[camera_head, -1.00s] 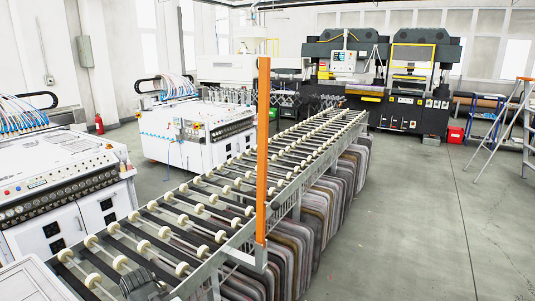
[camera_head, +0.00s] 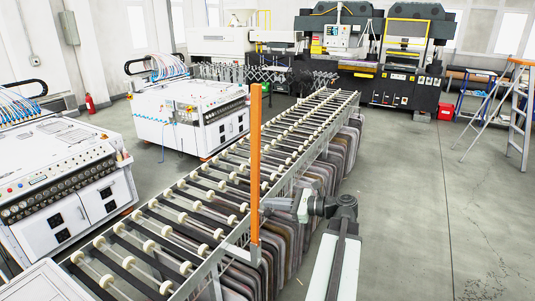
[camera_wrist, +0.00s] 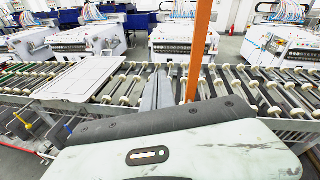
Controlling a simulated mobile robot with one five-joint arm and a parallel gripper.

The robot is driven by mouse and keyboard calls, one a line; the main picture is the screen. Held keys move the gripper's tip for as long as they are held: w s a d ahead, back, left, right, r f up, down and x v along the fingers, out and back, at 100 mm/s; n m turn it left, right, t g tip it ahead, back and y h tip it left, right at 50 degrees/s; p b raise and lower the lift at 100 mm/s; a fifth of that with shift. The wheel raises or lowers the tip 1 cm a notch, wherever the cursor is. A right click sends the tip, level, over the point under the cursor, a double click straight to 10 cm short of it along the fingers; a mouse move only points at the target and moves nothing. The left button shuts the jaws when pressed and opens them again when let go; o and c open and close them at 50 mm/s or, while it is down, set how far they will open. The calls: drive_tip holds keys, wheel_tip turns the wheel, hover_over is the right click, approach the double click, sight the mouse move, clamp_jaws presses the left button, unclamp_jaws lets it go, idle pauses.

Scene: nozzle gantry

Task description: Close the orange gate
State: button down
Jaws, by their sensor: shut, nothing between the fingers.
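The orange gate (camera_head: 255,165) is a tall thin bar standing upright at the near right edge of the roller conveyor. Its foot meets the grey metal frame. It also shows in the wrist view (camera_wrist: 199,48), rising out of the top of the picture. My gripper (camera_head: 268,206) is just right of the bar's lower part in the head view, at the end of my arm. In the wrist view my gripper's grey fingers (camera_wrist: 159,88) are together and empty, a little left of the bar. I cannot tell whether the gripper touches the bar.
The roller conveyor (camera_head: 190,207) runs away towards black machines (camera_head: 405,70) at the back. Grey and brown panels (camera_head: 335,165) stand beneath it. White machines (camera_head: 187,115) stand left of it. The floor at the right is clear up to a stepladder (camera_head: 520,115).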

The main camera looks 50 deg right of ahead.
sight(258, 170)
drive_tip(key=s+d+r+m+t+h+p, duration=0.1)
drive_tip(key=s+d+r+m+t+h, duration=0.2)
drive_tip(key=s+d+r, duration=0.4)
drive_tip(key=shift+m+y, duration=0.4)
drive_tip(key=shift+m, duration=0.2)
drive_tip(key=x, duration=1.4)
drive_tip(key=shift+r, duration=0.25)
drive_tip(key=shift+s, duration=0.1)
